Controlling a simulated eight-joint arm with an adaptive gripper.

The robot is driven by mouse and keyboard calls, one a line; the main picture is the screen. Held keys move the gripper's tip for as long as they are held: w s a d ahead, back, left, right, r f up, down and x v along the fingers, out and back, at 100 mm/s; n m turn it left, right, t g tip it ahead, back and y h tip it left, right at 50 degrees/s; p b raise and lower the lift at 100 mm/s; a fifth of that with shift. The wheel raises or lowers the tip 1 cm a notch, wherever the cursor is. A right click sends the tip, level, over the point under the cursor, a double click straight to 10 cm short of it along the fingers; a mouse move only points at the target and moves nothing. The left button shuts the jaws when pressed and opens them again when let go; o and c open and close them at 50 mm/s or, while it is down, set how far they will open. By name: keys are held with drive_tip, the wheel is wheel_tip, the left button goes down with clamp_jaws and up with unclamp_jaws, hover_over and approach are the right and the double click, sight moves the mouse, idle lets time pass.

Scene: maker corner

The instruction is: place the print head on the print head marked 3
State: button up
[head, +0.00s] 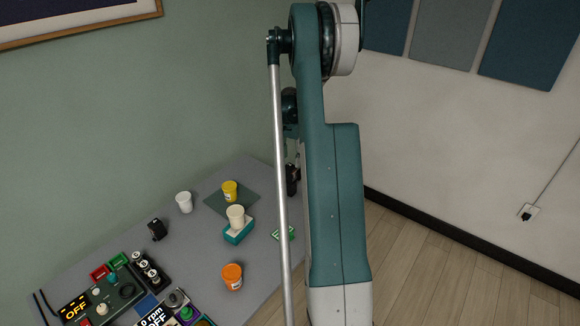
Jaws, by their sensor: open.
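A small black block-like object (157,229), which may be a print head, stands on the grey table left of the middle. I cannot read a number on it. No mark 3 is legible on anything in view, so I cannot tell which print head bears it. A dark part that looks like my gripper (292,179) shows beside my arm above the table's right side. It is mostly hidden by the arm, is apart from the black object, and nothing is visible in it.
A white cup (184,202), a yellow jar (229,191) on a dark mat (213,203), a cream cup (236,216) on a teal block (237,235), an orange jar (232,276) and a green item (281,234) stand around. Control boxes (112,298) fill the front left.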

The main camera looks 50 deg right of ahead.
drive_tip(key=shift+r, duration=2.25)
drive_tip(key=shift+a, duration=0.1)
drive_tip(key=shift+w+a+r, duration=0.1)
drive_tip(key=shift+a+r, duration=0.1)
drive_tip(key=a+r+n+t, duration=0.1)
drive_tip(key=a+r+n, duration=0.2)
drive_tip(key=a+r, duration=0.55)
drive_tip(key=a+r+n+t+h, duration=0.15)
drive_tip(key=a+r, duration=0.25)
drive_tip(key=a, duration=1)
drive_tip(key=a+r+n, duration=0.3)
drive_tip(key=a+r, duration=0.3)
drive_tip(key=a, duration=0.6)
drive_tip(key=s+a+r+n+t, duration=0.15)
drive_tip(key=s+a, duration=0.25)
drive_tip(key=a, duration=0.4)
drive_tip(key=s+a+r+n+t, duration=0.1)
drive_tip(key=s+a+r+n, duration=0.15)
drive_tip(key=s+a, duration=0.4)
drive_tip(key=s+a+f+n+t, duration=0.1)
drive_tip(key=s+a+f+n, duration=0.1)
drive_tip(key=s+a, duration=0.3)
drive_tip(key=s+a+f+n+t+y, duration=0.1)
drive_tip(key=s+a+n, duration=0.3)
drive_tip(key=a, duration=0.6)
drive_tip(key=shift+s+a+f, duration=0.2)
drive_tip(key=shift+s+f, duration=0.55)
drive_tip(key=shift+s, duration=0.5)
